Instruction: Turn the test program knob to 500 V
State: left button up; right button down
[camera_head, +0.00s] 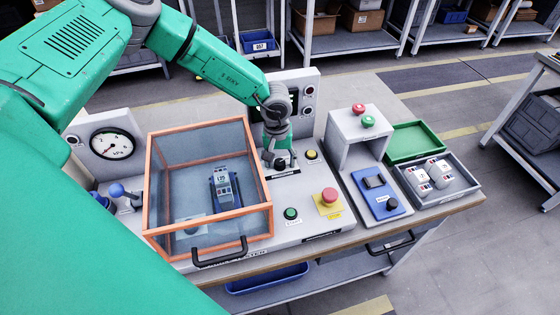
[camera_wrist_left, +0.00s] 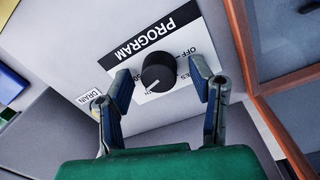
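The black program knob (camera_wrist_left: 158,72) sits on a white plate headed PROGRAM (camera_wrist_left: 157,36), which appears upside down in the left wrist view. A light pointer mark on the knob faces the lower left of that view. OFF and parts of other position labels show, but the fingers hide some; I cannot read a 500 V mark. My left gripper (camera_wrist_left: 163,80) is open, with one finger on each side of the knob and visible gaps. In the head view my left gripper (camera_head: 279,148) is down at the tester panel. My right gripper is not in view.
A transparent box with an orange frame (camera_head: 158,205) stands close to the left of the gripper. A red emergency button (camera_head: 329,195), a green button (camera_head: 291,213) and a yellow button (camera_head: 312,155) are nearby. A grey stand (camera_head: 355,130) and trays are to the right.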

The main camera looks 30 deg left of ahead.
aim_at(277, 160)
pick_arm(q)
jog(key=shift+r, duration=0.3)
notch_tip(277, 160, up, 11)
jog(key=shift+s+a, duration=0.15)
jog(key=shift+a, duration=0.2)
